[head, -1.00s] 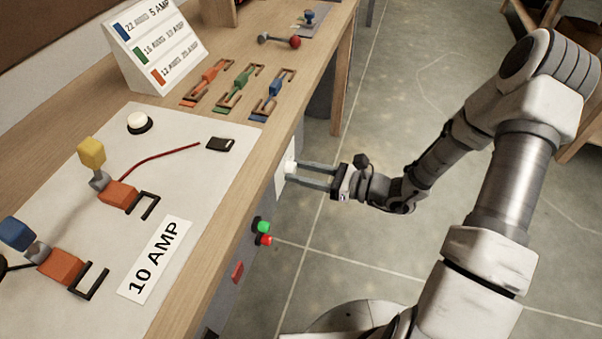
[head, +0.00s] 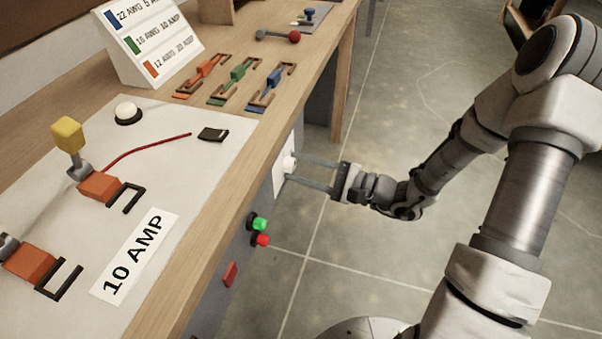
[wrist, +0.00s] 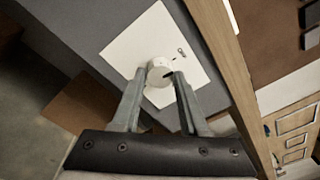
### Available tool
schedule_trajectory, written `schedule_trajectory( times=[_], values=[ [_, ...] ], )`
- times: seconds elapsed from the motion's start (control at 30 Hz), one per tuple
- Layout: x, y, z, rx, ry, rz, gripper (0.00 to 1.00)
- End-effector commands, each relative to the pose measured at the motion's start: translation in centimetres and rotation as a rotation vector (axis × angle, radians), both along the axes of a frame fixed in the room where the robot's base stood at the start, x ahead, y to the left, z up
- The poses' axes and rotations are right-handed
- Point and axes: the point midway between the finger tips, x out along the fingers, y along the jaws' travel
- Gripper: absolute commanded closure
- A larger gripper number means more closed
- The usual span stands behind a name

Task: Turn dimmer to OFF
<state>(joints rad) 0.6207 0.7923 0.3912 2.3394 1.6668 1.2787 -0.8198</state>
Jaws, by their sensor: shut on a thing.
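The dimmer is a round white knob (wrist: 160,72) on a white wall plate (wrist: 150,38), set on the grey front panel under the bench top. In the head view the knob (head: 289,164) shows at the end of my fingers, with the plate (head: 284,180) behind it. My gripper (wrist: 158,80) has one finger on each side of the knob and is shut on it. A small dark mark shows on the plate to the right of the knob in the wrist view; its lettering is too small to read.
The bench's wooden edge (head: 215,225) runs just above the plate. Green (head: 259,223) and red (head: 262,240) buttons and a red switch (head: 230,274) sit on the front panel nearby. Coloured clips (head: 238,75) lie on the bench. The floor to the right is clear.

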Motion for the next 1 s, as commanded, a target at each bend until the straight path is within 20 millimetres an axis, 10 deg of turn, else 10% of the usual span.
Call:
schedule_trajectory(
  times=[0.87, 0.9, 1.0],
  values=[
    [0.0, 0.01, 0.07, -0.052, -0.147, 0.001, 1.0],
    [0.0, 0.01, 0.07, -0.052, -0.147, 0.001, 0.52],
    [0.01, 0.01, 0.05, -0.052, -0.147, 0.001, 0.34]
  ],
)
